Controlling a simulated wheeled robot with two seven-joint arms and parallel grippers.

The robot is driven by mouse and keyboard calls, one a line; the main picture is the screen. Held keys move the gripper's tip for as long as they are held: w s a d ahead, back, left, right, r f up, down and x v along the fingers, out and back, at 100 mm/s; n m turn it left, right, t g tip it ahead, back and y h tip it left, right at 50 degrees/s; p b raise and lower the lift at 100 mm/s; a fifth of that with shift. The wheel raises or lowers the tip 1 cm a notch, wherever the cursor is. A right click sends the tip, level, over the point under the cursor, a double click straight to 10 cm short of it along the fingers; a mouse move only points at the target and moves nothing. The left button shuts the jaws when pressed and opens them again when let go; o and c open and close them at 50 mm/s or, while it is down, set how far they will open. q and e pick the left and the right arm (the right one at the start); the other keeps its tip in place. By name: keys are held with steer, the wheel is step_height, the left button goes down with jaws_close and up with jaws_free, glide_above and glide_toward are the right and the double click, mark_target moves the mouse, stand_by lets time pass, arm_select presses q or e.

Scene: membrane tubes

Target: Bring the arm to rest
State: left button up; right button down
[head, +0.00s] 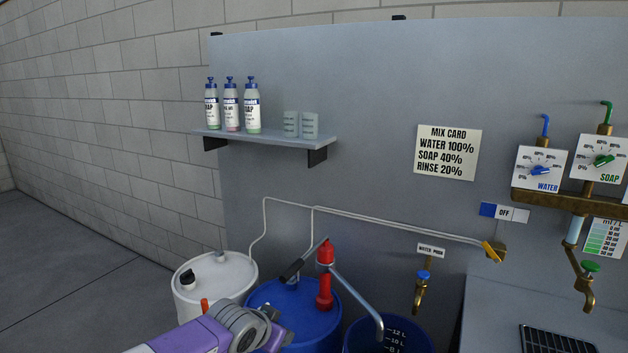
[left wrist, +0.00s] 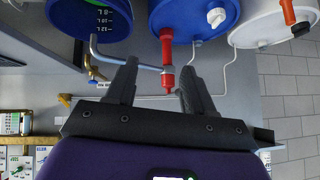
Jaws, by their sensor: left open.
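My left arm, purple and grey (head: 195,335), comes in at the bottom of the head view, in front of the drums. In the left wrist view my left gripper (left wrist: 158,88) is open, its two dark fingers apart. The red hand pump (left wrist: 167,50) shows in the gap between them, farther off; I see no contact. In the head view the pump (head: 325,275) stands upright on the blue drum (head: 270,298), with a dark handle and a grey spout pipe. Nothing is held between the fingers. My right gripper is in neither view.
A white drum (head: 222,280) stands left of the blue one. A blue bucket (head: 390,338) is under the spout. The wall panel holds a shelf (head: 275,138) with bottles and cups, a mix card (head: 447,152), taps and dials. Open floor (head: 60,270) lies at left.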

arm_select(q)
steer(key=s+f+n+g+h+p, duration=0.1)
steer(key=s+f+n+g+p, duration=0.25)
steer(key=f, duration=2.05)
steer(key=s+f+n+g, duration=0.2)
steer(key=s+f, duration=0.5)
steer(key=s, duration=0.4)
steer(key=s+a+f+n+g, duration=0.1)
steer(key=s+f+n+g, duration=0.1)
steer(key=s+f, duration=0.6)
steer(key=s+n, duration=0.1)
steer(key=s, duration=0.2)
steer(key=shift+n, duration=0.35)
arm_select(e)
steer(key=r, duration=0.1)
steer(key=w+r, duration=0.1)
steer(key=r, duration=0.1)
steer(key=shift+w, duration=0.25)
